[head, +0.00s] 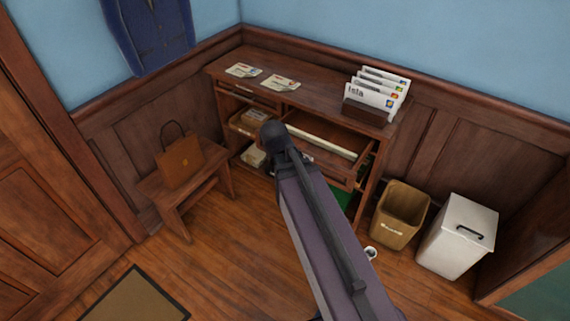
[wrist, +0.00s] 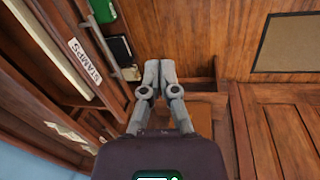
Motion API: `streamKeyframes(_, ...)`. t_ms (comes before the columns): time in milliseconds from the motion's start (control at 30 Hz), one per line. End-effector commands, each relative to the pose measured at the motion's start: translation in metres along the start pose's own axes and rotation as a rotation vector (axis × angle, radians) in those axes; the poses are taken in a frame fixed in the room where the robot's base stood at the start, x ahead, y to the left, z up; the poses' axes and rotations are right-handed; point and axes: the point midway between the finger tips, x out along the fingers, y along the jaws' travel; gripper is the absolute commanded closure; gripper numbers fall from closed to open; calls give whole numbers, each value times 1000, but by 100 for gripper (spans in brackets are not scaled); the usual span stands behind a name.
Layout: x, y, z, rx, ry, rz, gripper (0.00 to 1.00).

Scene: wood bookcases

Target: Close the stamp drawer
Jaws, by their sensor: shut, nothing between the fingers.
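The stamp drawer is part of the wooden cabinet (head: 315,92). In the head view a drawer (head: 345,141) in its right half stands pulled out, with its dark inside showing and a pale strip along it. In the wrist view a white STAMPS label (wrist: 85,62) shows on the wood, with a pale strip to its left and a grey bar to its right. My gripper (wrist: 160,66) is shut and empty, to the right of the label with a visible gap. In the head view my arm hides the gripper and part of the cabinet front.
A bench (head: 210,180) with a brown bag (head: 178,160) stands left. A tan bin (head: 400,215) and white bin (head: 457,235) stand right.

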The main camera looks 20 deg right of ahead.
Motion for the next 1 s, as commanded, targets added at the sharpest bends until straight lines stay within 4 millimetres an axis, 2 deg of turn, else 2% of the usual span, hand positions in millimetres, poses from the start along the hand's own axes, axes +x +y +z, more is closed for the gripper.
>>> streamKeyframes(33, 14, 3, -7, -77, 1, 32, 100)
streamKeyframes(100, 22, 9, -14, -197, -3, 79, 100)
streamKeyframes(500, 62, 40, -57, -884, -116, 339, 100)
streamKeyframes(800, 81, 56, -91, -1372, -296, 497, 100)
streamKeyframes(1000, 85, 62, -105, -1578, -400, 553, 100)
